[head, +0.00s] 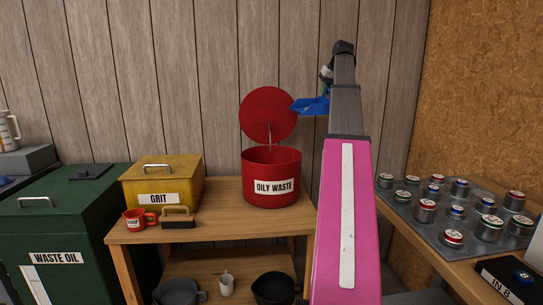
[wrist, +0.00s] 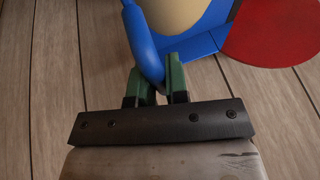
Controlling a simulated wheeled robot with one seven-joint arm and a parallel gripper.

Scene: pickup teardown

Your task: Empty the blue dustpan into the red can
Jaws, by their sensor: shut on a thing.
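The blue dustpan (head: 310,106) is held in the air, up and to the right of the red can (head: 258,166) marked OILY WASTE. The can stands on a wooden bench with its round red lid (head: 268,112) raised open. In the wrist view my gripper (wrist: 160,83) has its green fingers shut on the handle of the dustpan (wrist: 143,45). A beige load (wrist: 170,12) shows in the pan, and part of the red lid (wrist: 275,32) is behind it at the right. In the head view my arm partly hides the gripper. The inside bottom of the can is hidden.
A green WASTE OIL bin (head: 80,220) is further left. Several small cans crowd a grey tray (head: 425,236) at right. A plank wall is behind.

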